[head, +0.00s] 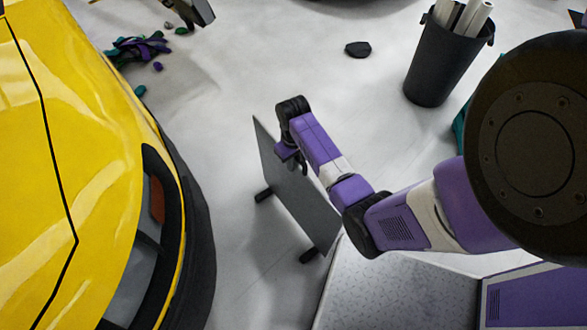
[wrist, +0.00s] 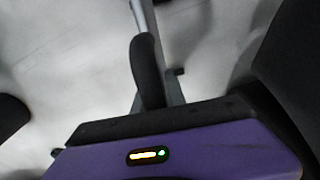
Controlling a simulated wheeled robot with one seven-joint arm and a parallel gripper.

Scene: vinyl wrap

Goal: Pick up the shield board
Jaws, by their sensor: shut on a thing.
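The shield board (head: 300,203) is a flat grey panel standing upright, tilted in the head view, with black feet at its lower edge. It stands between the yellow car and my arm. My gripper (head: 292,158) is at the upper part of the board and is shut on it. The exact grip point is partly hidden by my wrist. In the wrist view the board shows nearly edge-on as a narrow grey strip (wrist: 174,88), beside a dark rounded part.
A yellow car (head: 80,170) fills the left side. A black bin (head: 437,65) with white rolls stands at the upper right. Dark scraps (head: 138,48) and a small black piece (head: 358,48) lie on the floor. The grey floor beyond the board is mostly clear.

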